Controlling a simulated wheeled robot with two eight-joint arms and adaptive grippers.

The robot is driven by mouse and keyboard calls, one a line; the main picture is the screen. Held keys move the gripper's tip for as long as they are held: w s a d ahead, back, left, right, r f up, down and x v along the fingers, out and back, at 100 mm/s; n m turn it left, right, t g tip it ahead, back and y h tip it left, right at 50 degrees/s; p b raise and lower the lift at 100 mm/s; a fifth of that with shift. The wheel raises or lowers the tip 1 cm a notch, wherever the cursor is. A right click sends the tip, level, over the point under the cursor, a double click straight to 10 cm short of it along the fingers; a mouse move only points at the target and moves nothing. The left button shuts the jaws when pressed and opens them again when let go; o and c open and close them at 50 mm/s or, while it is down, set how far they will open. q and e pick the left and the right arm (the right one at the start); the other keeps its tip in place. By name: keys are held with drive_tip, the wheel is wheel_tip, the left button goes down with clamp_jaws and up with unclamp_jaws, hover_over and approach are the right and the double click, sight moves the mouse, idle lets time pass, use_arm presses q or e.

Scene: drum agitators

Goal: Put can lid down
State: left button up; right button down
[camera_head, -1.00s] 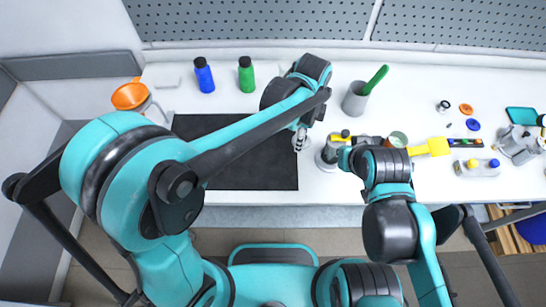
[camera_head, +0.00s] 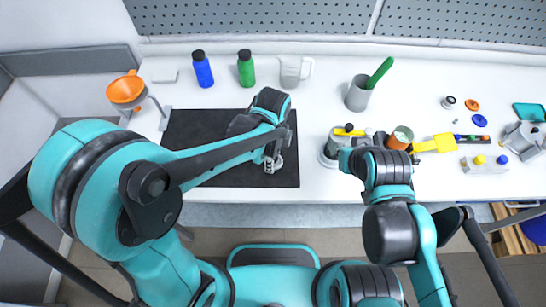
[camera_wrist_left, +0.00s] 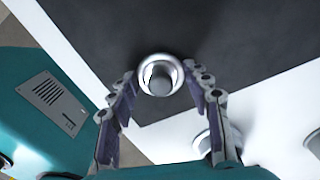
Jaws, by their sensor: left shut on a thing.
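A small round metal lid (camera_wrist_left: 160,88) with a knob shows between my left fingertips in the left wrist view, over the black mat. In the head view the lid (camera_head: 275,166) shows partly behind the fingers. My left gripper (camera_head: 272,163) is shut on it above the right part of the black mat (camera_head: 215,150). Whether the lid touches the mat is not clear. My right gripper (camera_head: 378,140) is by the grey can (camera_head: 333,149) and an open cup (camera_head: 400,138) with orange-brown contents; its wrist hides most of the fingers.
Blue (camera_head: 202,72) and green (camera_head: 245,72) bottles and a clear jug (camera_head: 293,72) stand behind the mat. A grey cup (camera_head: 358,97) with a green handle is right of them. An orange funnel (camera_head: 125,90) is at left. Small parts lie at right. The mat's left part looks clear.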

use_arm(q)
drive_tip(key=shift+f, duration=0.1)
drive_tip(key=o, duration=0.8)
